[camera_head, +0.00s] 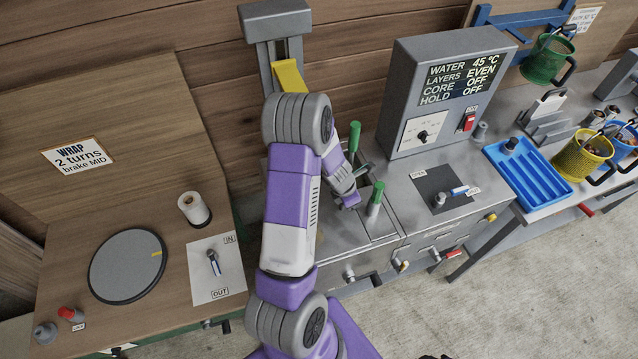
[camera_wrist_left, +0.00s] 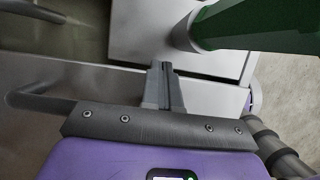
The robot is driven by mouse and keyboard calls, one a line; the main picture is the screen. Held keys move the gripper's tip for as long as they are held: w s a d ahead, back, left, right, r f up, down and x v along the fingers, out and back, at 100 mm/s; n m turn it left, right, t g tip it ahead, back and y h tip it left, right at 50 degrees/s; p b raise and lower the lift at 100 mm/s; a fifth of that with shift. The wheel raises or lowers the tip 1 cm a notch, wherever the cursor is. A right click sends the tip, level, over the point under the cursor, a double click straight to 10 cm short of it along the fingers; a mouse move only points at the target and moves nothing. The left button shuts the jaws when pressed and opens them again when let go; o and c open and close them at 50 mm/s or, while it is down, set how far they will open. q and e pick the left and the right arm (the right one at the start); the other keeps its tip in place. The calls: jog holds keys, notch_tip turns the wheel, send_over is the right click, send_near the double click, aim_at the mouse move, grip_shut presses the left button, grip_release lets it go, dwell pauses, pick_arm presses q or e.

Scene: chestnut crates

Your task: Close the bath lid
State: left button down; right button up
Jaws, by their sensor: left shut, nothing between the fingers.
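The bath is in the grey metal bench (camera_head: 400,222) in the middle of the head view. Two green handles stand up there, a rear one (camera_head: 354,137) and a front one (camera_head: 375,198). My arm covers much of the bath, and I cannot tell how far its lid stands open. My left gripper (camera_head: 352,200) is low over the bench, just left of the front green handle. In the left wrist view its fingers (camera_wrist_left: 163,85) are shut and empty above light grey panels (camera_wrist_left: 180,42). A green handle (camera_wrist_left: 260,25) shows there at upper right. My right gripper is not in view.
A wooden table (camera_head: 130,320) with a round turntable (camera_head: 128,265) is at left. Valves and knobs line the bench front.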

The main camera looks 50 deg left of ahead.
pick_arm(q)
jog(key=shift+f, duration=0.4)
jog(key=shift+s+d+f+b, duration=0.2)
jog(key=shift+b, duration=0.15)
jog(key=shift+s, duration=0.1)
jog(key=shift+w+r+p, duration=0.2)
jog(key=shift+r+p, duration=0.35)
jog(key=shift+p, duration=0.05)
notch_tip(320, 180, up, 14)
jog(key=p, duration=0.8)
jog(key=shift+w+a+p, duration=0.15)
jog(key=shift+p, duration=0.2)
jog(key=shift+f, duration=0.2)
